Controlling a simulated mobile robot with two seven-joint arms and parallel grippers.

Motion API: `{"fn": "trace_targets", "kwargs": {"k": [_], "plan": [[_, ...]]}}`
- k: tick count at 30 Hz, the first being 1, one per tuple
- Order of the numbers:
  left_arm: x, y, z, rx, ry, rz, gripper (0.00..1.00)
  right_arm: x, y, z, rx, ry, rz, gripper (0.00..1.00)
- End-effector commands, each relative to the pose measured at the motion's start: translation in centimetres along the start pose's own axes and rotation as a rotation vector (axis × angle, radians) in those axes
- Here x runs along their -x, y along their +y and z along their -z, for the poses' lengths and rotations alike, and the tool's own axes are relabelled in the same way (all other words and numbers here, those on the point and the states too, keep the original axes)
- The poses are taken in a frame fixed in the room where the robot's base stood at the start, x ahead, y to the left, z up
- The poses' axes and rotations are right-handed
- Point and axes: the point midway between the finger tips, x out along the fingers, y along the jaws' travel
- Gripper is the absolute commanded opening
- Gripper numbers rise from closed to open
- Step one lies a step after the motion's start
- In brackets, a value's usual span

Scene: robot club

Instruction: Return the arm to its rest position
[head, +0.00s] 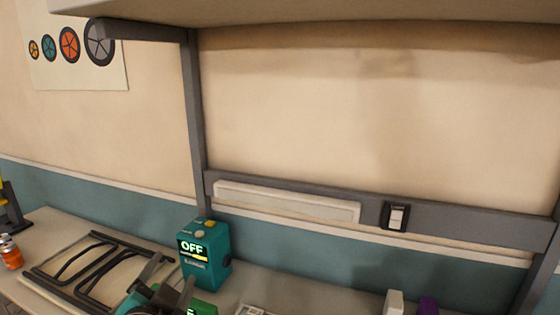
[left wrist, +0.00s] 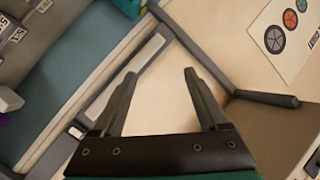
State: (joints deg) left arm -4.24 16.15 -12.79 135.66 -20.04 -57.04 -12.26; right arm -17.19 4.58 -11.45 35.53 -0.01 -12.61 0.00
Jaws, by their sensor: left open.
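My left gripper (head: 168,279) shows at the bottom of the head view, low and left of centre, in front of the bench. Its two dark fingers point up and stand apart, with nothing between them. In the left wrist view the fingers of the gripper (left wrist: 160,76) are spread, with the plain wall and the bench frame behind them. The rest of the left arm is mostly cut off by the lower edge. My right gripper is in neither view.
A teal box (head: 203,257) reading OFF stands just behind my left gripper. A black wire rack (head: 88,268) and an orange container (head: 10,256) are to the left. A rail with a switch (head: 396,217) runs behind the bench, under an overhead shelf (head: 330,10).

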Motion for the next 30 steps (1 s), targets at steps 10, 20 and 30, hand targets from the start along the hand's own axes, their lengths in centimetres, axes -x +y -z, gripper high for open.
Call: {"fn": "trace_targets", "kwargs": {"k": [10,20,30], "plan": [[11.3,13.2,-15.2,0.348,-0.631,-0.420,0.76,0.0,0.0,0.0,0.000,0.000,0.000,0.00],[17.5,20.2,-21.8,0.455,-0.924,-0.578,0.76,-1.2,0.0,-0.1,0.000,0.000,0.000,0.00],[14.6,29.2,-31.1,0.437,-0.963,-0.600,0.76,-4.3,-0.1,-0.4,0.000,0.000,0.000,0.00]]}}
